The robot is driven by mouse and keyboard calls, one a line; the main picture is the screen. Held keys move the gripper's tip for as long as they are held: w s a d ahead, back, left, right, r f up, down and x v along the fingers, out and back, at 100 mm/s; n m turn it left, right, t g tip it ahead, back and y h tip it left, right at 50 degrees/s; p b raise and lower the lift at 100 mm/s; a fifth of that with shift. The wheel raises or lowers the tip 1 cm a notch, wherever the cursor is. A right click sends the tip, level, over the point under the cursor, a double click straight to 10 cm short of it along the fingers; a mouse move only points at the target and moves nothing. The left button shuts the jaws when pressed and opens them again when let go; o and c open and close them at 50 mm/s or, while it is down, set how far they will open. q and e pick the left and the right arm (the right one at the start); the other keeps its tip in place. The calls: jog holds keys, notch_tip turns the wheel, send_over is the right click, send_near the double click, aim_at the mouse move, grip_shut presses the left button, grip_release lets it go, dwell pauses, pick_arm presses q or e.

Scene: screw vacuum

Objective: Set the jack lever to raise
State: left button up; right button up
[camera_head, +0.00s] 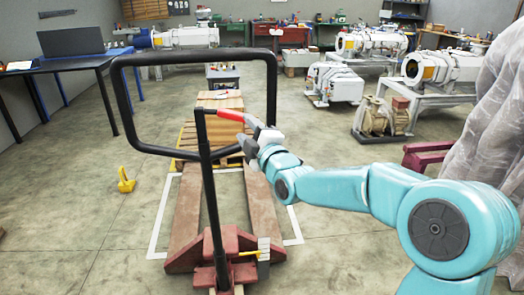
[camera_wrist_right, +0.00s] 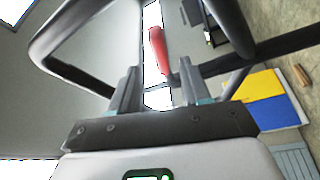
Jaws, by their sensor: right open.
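The red jack lever (camera_head: 230,115) sticks out to the right from the top of the pallet jack's black handle post (camera_head: 205,165). My right gripper (camera_head: 250,134) is close to the lever's outer end, inside the lower right part of the black handle loop (camera_head: 272,88). In the right wrist view, the red lever (camera_wrist_right: 158,50) shows beyond and roughly between the spread fingers of my right gripper (camera_wrist_right: 160,85). The gripper is open; I cannot tell whether a finger touches the lever. My left gripper is not in view.
The pallet jack's red base (camera_head: 190,257) stands at the front, its forks under a wooden pallet load (camera_head: 220,100). A yellow object (camera_head: 126,180) lies on the floor at left. A plastic-wrapped object (camera_head: 490,130) is at right. Vacuum pumps (camera_head: 333,83) stand behind.

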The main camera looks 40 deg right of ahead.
jog(key=b+v, duration=0.1)
jog(key=v, duration=0.7)
jog(key=shift+s, duration=0.2)
